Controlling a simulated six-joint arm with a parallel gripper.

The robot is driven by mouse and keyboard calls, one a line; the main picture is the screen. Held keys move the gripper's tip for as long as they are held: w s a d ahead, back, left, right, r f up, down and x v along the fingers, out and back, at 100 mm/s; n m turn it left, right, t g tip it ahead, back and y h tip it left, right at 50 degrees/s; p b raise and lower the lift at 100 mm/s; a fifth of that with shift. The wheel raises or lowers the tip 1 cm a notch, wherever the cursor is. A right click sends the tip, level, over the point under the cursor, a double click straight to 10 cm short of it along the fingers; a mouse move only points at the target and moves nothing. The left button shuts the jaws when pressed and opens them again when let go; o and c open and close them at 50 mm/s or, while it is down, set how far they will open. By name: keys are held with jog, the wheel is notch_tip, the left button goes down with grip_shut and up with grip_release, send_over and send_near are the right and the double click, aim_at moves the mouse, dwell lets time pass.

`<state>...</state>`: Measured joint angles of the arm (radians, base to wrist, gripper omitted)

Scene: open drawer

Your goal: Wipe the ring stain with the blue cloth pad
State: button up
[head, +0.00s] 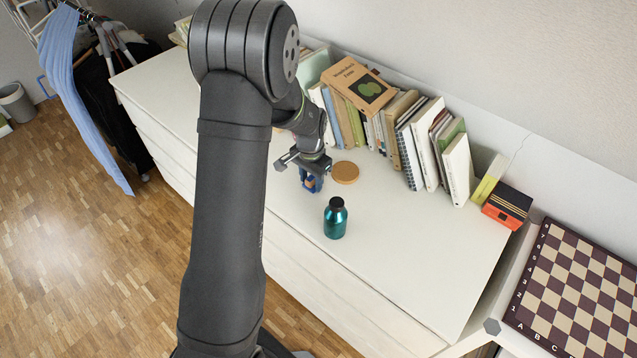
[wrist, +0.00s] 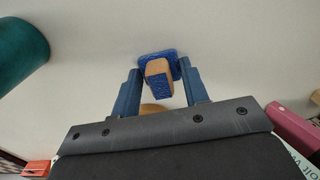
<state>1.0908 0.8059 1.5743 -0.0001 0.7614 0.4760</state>
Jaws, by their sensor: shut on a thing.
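The blue cloth pad (wrist: 158,57) shows in the wrist view, with a tan block on it that has a blue face. My gripper (wrist: 160,72) has a blue finger on either side of the block and is shut on the pad. In the head view my gripper (head: 311,183) is low over the white dresser top, left of the teal bottle and the tan disc. Only a little blue and orange of the pad shows there. I cannot tell whether the pad touches the surface. I make out no ring stain in either view; the arm and gripper hide part of the top.
A teal bottle (head: 335,218) stands close to the right of my gripper. A round tan disc (head: 345,172) lies behind it. A row of books (head: 400,135) lines the back, with an orange-black box (head: 507,205) at its right end. The front right of the white dresser top (head: 420,260) is clear.

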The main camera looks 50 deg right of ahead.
jog(key=shift+r, duration=4.1)
jog(key=w+a+n, duration=0.1)
jog(key=w+a, duration=0.1)
jog(key=w, duration=0.1)
jog(key=w+a+f+n, duration=0.1)
jog(key=w+a, duration=0.2)
jog(key=w, duration=0.1)
jog(key=w+a+f+n, duration=0.1)
jog(key=w+a+n, duration=0.1)
jog(key=w+a, duration=0.1)
jog(key=shift+w+a+f, duration=0.25)
jog(key=w+a+f+n, duration=0.2)
jog(key=w+a+n, duration=0.35)
jog(key=a, duration=0.65)
jog(key=w+a+f+n, duration=0.35)
jog(key=w+a, duration=0.35)
jog(key=a, duration=0.5)
jog(key=a+f+n, duration=0.1)
jog(key=a+n, duration=0.4)
jog(key=a, duration=1)
jog(key=shift+w+f, duration=0.35)
jog(key=shift+w, duration=0.1)
